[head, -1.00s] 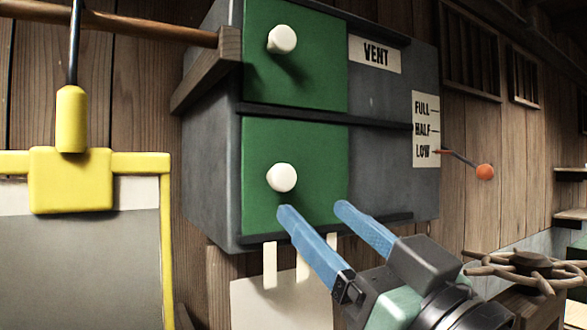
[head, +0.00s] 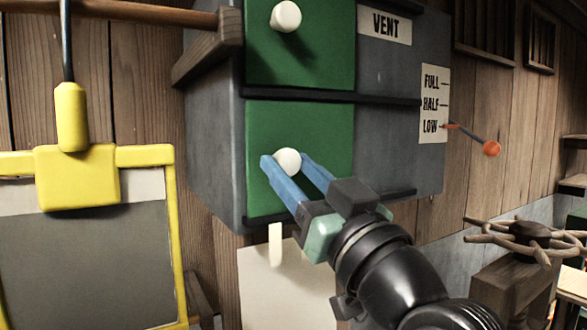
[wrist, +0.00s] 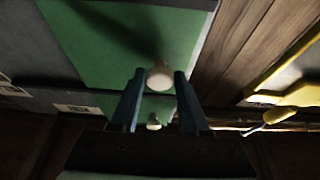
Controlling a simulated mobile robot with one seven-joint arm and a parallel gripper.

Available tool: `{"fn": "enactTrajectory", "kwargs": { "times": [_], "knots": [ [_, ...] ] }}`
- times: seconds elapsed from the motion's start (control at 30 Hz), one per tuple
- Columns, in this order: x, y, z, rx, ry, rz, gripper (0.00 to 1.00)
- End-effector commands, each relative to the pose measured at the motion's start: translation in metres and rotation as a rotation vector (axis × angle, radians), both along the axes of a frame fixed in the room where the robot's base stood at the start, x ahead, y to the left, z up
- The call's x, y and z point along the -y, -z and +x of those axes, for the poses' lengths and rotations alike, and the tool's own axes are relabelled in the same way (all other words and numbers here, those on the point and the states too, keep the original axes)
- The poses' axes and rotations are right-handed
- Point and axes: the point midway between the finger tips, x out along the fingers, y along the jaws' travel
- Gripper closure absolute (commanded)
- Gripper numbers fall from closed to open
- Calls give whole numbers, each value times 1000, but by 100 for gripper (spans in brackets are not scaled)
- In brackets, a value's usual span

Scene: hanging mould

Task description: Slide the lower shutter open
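The lower shutter (head: 325,130) is a green panel on the left part of the grey vent box, with a round white knob (head: 288,161). The upper green shutter (head: 325,40) is above it with its own white knob (head: 286,16). My gripper (head: 285,160) has its blue fingers apart, one on each side of the lower knob. In the wrist view the lower knob (wrist: 159,76) sits between the fingertips, with a gap visible on both sides. The lower shutter (wrist: 120,40) fills the area behind it.
The grey box face (head: 385,150) right of the lower shutter is bare, between two dark rails. An orange-tipped lever (head: 491,148) points at LOW.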

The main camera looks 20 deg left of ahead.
Motion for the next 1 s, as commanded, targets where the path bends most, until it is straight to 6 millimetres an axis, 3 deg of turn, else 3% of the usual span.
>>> {"fn": "enactTrajectory", "kwargs": {
  "times": [0.03, 0.23, 1.0],
  "knots": [
    [0, 0, 0, 0, 0, 0, 65],
    [0, 0, 0, 0, 0, 0, 100],
    [0, 0, 0, -1, 0, 0, 100]
  ]
}}
